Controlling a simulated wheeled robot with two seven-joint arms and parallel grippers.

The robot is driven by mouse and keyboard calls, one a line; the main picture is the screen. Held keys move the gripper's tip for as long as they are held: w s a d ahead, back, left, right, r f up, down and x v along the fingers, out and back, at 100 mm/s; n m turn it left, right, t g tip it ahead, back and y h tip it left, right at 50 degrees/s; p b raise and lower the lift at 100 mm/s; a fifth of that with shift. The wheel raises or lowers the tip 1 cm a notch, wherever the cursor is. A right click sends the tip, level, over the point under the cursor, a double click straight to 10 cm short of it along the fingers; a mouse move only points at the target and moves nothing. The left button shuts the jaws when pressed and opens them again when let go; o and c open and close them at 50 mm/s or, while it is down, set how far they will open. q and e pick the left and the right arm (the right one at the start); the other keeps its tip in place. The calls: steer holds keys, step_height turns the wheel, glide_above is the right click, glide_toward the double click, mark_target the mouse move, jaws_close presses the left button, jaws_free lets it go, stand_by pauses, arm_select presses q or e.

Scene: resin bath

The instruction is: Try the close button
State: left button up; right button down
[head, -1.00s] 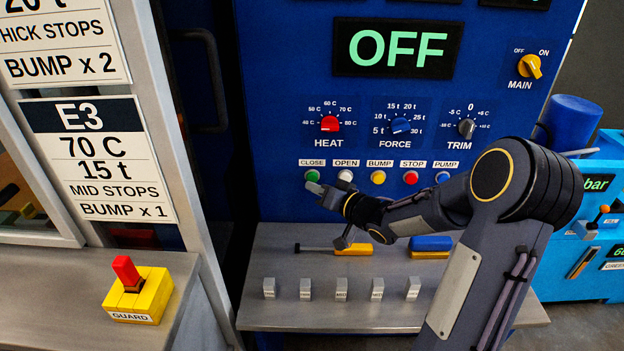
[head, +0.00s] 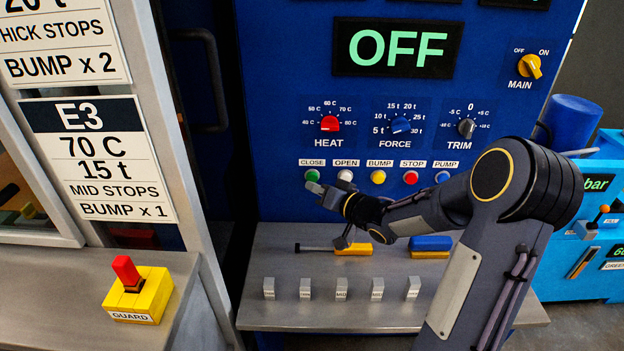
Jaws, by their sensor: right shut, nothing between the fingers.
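The green close button (head: 312,174) sits at the left end of a row of buttons on the blue panel, under its CLOSE label. My right gripper (head: 313,187) is shut and empty, with its tip just below the green button. I cannot tell whether the tip touches the button or stands a little in front of the panel. The lit display (head: 397,47) above reads OFF. My left gripper is not in view.
Beside it are the white open button (head: 345,175), yellow bump button (head: 377,177), red stop button (head: 410,177) and blue pump button (head: 442,177). Dials sit above. A grey shelf (head: 300,316) below holds small blocks and tools. A yellow guard box (head: 150,296) stands left.

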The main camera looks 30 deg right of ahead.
steer(key=shift+w, duration=0.15)
stand_by(0.5)
steer(key=shift+w+d+p, duration=0.2)
steer(key=shift+w+p, duration=0.05)
steer(key=shift+p, duration=0.05)
steer(key=shift+w+d, duration=0.3)
steer(key=shift+w, duration=0.1)
stand_by(0.7)
stand_by(0.4)
steer(key=shift+s+a, duration=0.5)
steer(key=shift+s, duration=0.3)
steer(key=s+a, duration=0.1)
steer(key=s, duration=0.1)
steer(key=s+a, duration=0.1)
steer(key=s, duration=0.1)
steer(key=shift+s+a+b, duration=0.1)
steer(key=shift+a+b, duration=0.2)
steer(key=shift+a, duration=0.05)
stand_by(0.5)
